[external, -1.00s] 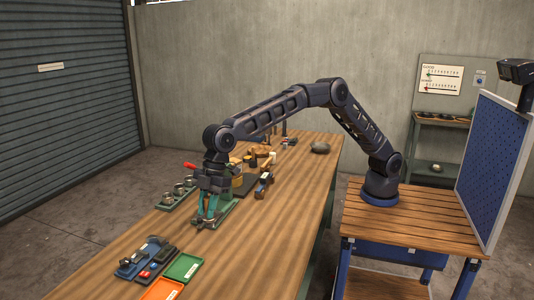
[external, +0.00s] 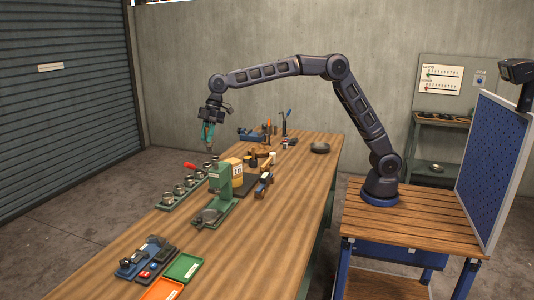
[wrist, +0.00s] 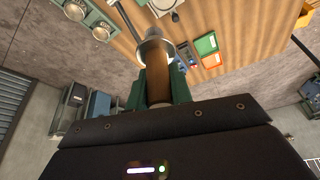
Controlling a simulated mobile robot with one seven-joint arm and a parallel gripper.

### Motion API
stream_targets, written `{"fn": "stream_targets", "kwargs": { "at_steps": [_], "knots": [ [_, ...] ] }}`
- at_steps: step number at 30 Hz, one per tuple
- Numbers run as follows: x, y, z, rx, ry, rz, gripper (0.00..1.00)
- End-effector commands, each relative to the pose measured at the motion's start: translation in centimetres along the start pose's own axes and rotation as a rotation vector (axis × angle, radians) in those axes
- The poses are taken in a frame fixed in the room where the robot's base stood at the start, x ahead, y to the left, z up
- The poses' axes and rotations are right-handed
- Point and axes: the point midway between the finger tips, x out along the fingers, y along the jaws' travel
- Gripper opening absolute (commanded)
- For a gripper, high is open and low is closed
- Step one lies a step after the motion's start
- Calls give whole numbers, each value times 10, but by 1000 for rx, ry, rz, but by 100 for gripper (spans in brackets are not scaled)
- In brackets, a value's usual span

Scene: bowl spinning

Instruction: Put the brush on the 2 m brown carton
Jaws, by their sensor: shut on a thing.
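My gripper (external: 209,146) hangs in the air above the bench, left of the tan container and higher than it. Its teal fingers are shut on a brown, rounded thing (wrist: 157,78) with a pale, shiny round end, seen between the fingers in the wrist view. It looks like the brush; its bristles cannot be made out. A tan container (external: 237,171) with a white label stands behind the green press, partly hidden by it; it may be the brown carton, but the label is too small to read surely.
The green press (external: 222,185) stands mid-bench, with a green rack of metal cups (external: 182,190) to its left. A hammer (external: 265,180) is at its right. Green (external: 183,268) and orange (external: 162,289) trays lie near the front. The bench's right side is largely clear.

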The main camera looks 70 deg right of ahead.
Motion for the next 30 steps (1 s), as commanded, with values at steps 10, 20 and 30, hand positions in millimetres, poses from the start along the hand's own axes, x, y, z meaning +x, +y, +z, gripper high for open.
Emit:
{"fn": "stream_targets", "kwargs": {
  "at_steps": [10,20,30],
  "knots": [
    [-80,70,107,55,6,23,0],
    [-127,98,176,84,11,36,0],
    [-102,101,199,88,12,35,0]
  ]
}}
